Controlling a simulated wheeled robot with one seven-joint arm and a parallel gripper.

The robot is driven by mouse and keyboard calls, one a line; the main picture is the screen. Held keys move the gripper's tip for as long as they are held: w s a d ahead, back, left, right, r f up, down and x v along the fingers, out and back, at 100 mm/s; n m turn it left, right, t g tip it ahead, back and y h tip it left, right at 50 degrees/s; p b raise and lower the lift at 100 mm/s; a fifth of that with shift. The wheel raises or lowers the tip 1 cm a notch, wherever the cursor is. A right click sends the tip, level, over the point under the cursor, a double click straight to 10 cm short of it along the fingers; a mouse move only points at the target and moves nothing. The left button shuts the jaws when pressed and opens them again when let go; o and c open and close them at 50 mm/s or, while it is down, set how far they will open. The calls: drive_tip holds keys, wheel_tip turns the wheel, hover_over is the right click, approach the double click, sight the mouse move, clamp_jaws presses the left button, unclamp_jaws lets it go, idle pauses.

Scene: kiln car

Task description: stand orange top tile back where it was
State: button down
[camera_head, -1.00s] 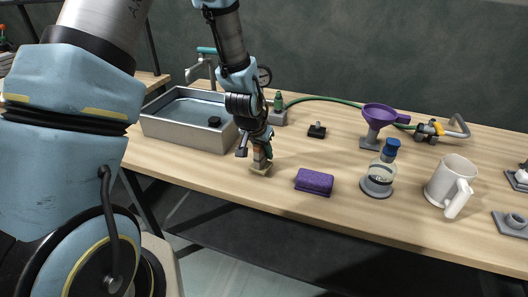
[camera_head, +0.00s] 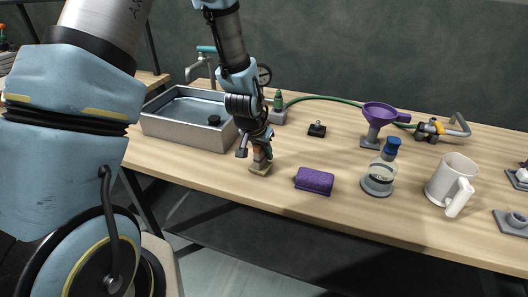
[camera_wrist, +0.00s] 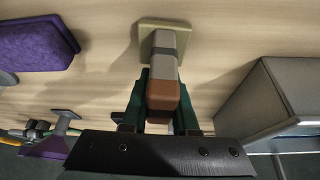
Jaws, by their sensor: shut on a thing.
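The orange-brown top tile (camera_wrist: 163,94) is between the dark green fingers of my gripper (camera_wrist: 162,78) in the wrist view. My gripper is shut on it. Below the tile, in line with it, are grey pieces with a darker band (camera_wrist: 165,52), above a flat beige-green base (camera_wrist: 152,38). Whether the tile touches the grey piece under it I cannot tell. In the head view my gripper (camera_head: 262,148) points down over the same base (camera_head: 260,169), near the table's front edge. The fingers hide most of the stack there.
A steel sink (camera_head: 165,128) stands just left of my gripper. A purple sponge-like block (camera_head: 314,180) lies to the right. Farther right are a blue-capped vessel (camera_head: 378,182), a purple funnel (camera_head: 381,113) and a white mug (camera_head: 450,178). A black knobbed piece (camera_head: 317,130) lies behind.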

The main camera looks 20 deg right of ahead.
sight(259, 146)
drive_tip(key=shift+f, duration=0.3)
idle(0.5)
drive_tip(key=c, duration=0.6)
unclamp_jaws()
drive_tip(key=shift+p+v, duration=2.3)
drive_tip(key=shift+v, duration=1.7)
drive_tip(key=b+v, duration=0.1)
drive_tip(key=v, duration=0.9)
drive_tip(key=shift+s+r, duration=0.15)
drive_tip(key=shift+r, duration=0.2)
drive_tip(key=shift+a, duration=0.1)
